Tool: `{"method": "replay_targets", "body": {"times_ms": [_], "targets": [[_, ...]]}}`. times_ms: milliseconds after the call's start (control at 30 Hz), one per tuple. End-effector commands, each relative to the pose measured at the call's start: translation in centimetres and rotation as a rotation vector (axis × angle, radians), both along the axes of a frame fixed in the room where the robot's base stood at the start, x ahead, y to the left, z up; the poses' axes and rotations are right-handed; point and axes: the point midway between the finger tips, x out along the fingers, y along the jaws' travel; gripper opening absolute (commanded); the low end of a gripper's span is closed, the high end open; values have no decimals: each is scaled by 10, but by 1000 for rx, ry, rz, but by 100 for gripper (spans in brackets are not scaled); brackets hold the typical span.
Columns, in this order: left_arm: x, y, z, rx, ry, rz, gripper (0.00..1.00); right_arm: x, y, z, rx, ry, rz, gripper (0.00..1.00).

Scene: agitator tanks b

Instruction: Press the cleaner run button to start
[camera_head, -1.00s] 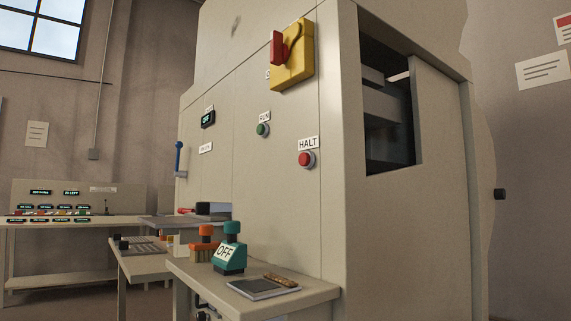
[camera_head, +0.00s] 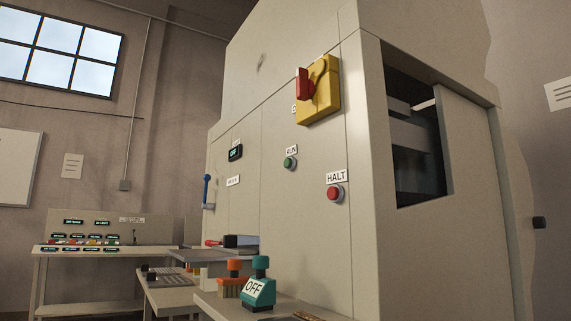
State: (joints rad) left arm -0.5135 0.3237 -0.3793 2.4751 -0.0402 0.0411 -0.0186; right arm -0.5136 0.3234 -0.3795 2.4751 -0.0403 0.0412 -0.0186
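The green RUN button (camera_head: 289,163) is on the front of the large beige cabinet (camera_head: 305,240), under a small white label reading RUN. To its right and lower is the red HALT button (camera_head: 334,193) with its own label. A yellow switch box (camera_head: 322,92) with a red handle is above and between the two buttons. Neither of my grippers shows in the head view.
A blue lever (camera_head: 206,190) is at the cabinet's left edge. A bench with several small displays (camera_head: 97,243) stands at the back left.

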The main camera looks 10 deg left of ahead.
Motion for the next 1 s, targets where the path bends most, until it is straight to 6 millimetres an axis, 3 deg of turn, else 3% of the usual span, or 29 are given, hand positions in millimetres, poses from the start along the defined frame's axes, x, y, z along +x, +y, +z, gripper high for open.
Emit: {"method": "replay_targets", "body": {"times_ms": [600,1000], "targets": [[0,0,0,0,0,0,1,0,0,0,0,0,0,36],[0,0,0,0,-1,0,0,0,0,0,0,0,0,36]]}}
